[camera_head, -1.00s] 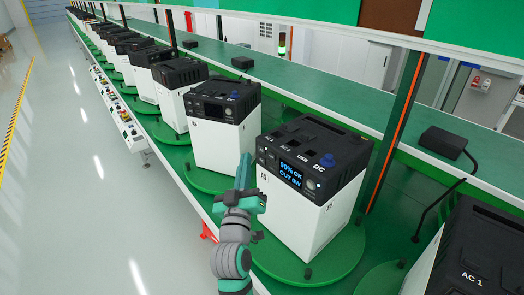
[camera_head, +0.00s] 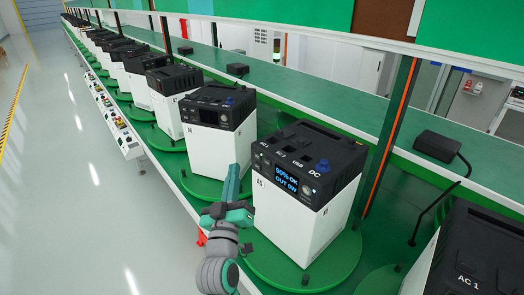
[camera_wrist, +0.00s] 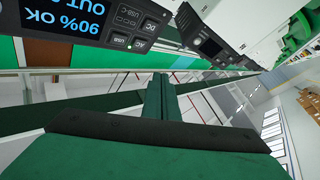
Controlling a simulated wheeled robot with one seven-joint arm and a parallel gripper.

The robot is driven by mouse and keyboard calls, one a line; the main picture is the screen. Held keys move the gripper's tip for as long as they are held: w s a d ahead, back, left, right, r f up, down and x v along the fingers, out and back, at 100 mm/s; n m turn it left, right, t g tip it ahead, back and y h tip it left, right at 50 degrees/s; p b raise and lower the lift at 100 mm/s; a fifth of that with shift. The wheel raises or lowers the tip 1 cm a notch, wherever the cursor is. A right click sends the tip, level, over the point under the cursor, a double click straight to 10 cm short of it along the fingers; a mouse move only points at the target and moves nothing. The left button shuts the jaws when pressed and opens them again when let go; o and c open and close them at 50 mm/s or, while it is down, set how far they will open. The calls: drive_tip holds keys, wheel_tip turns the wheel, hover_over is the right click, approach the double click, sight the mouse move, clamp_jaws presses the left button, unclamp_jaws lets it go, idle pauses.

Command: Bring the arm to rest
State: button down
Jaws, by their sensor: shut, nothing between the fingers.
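My gripper (camera_head: 232,172) is shut and empty. In the head view it points up and away, just left of the near power station (camera_head: 308,180), over the edge of the line. That station is a white box with a black top and a lit screen reading 90% OK, OUT 0W. It stands upright on a green turntable (camera_head: 345,262). I cannot tell from the head view how small the gap to the gripper is. In the wrist view the closed fingers (camera_wrist: 158,95) point away with nothing between them, and the lit screen (camera_wrist: 72,18) is at the upper left.
More power stations stand in a row behind, the nearest (camera_head: 218,125) with a dark screen. Another (camera_head: 465,265) is at the lower right. A black adapter (camera_head: 437,145) lies on the green shelf. A control box (camera_head: 122,133) sits along the line's left side. The floor (camera_head: 75,200) at left is clear.

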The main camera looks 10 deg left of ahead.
drive_tip(key=s+d+f+m+g, duration=0.1)
drive_tip(key=s+d+f, duration=0.2)
drive_tip(key=s+f, duration=0.4)
drive_tip(key=s+d+f+m+g+h, duration=0.1)
drive_tip(key=s+d+f, duration=0.35)
drive_tip(key=f, duration=0.45)
drive_tip(key=s+d+f+m+g, duration=0.1)
drive_tip(key=s+d+f, duration=0.1)
drive_tip(key=s+f, duration=0.5)
drive_tip(key=s+d+f+m+g, duration=0.1)
drive_tip(key=s+d+f, duration=0.1)
drive_tip(key=s, duration=0.6)
drive_tip(key=s+d+f+m+g+h, duration=0.1)
drive_tip(key=s+d+f, duration=0.1)
drive_tip(key=s+d, duration=0.3)
drive_tip(key=s+d+f+m+h, duration=0.1)
drive_tip(key=s+d+f+m, duration=0.1)
drive_tip(key=s, duration=0.9)
drive_tip(key=shift+s+d+g, duration=0.15)
drive_tip(key=shift+d+g, duration=0.25)
drive_tip(key=shift+d, duration=0.35)
